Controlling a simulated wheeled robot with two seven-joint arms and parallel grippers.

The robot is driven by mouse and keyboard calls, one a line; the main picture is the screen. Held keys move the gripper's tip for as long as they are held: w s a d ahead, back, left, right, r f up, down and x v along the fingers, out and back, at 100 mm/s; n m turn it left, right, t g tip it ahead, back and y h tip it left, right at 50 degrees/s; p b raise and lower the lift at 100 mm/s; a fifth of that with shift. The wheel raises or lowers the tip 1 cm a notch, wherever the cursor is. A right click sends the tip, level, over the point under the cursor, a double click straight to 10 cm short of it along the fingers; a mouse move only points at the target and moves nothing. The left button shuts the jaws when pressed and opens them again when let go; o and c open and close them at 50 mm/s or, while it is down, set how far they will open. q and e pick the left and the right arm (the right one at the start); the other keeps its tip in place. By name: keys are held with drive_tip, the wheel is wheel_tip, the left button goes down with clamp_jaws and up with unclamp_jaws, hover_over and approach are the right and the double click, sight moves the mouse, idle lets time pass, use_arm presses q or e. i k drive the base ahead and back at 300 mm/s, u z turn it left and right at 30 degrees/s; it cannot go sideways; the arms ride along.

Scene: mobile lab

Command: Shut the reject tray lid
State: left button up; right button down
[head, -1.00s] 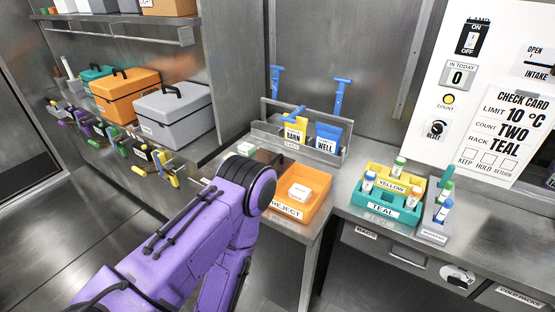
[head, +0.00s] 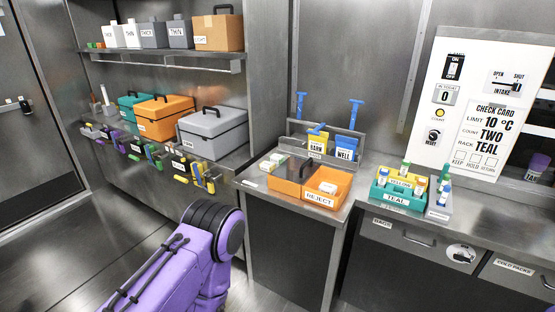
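The orange reject tray (head: 318,200) stands on the left-hand counter, with its REJECT label facing me. Its right part is open from above and a small white box (head: 328,187) lies inside. An orange panel with a dark piece on it shows at the tray's left and back; I cannot tell for sure whether this is the lid. My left arm shows in purple at the lower left, below and left of the tray and apart from it. Its gripper is not visible. My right gripper is not in view.
A grey holder with BARN and WELL cards (head: 346,147) stands behind the tray. A small white-topped item (head: 271,162) is at its left. Shelves with cases (head: 165,118) are at left.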

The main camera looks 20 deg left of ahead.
sight(294, 164)
drive_tip(key=u, duration=0.9)
drive_tip(key=i, duration=0.35)
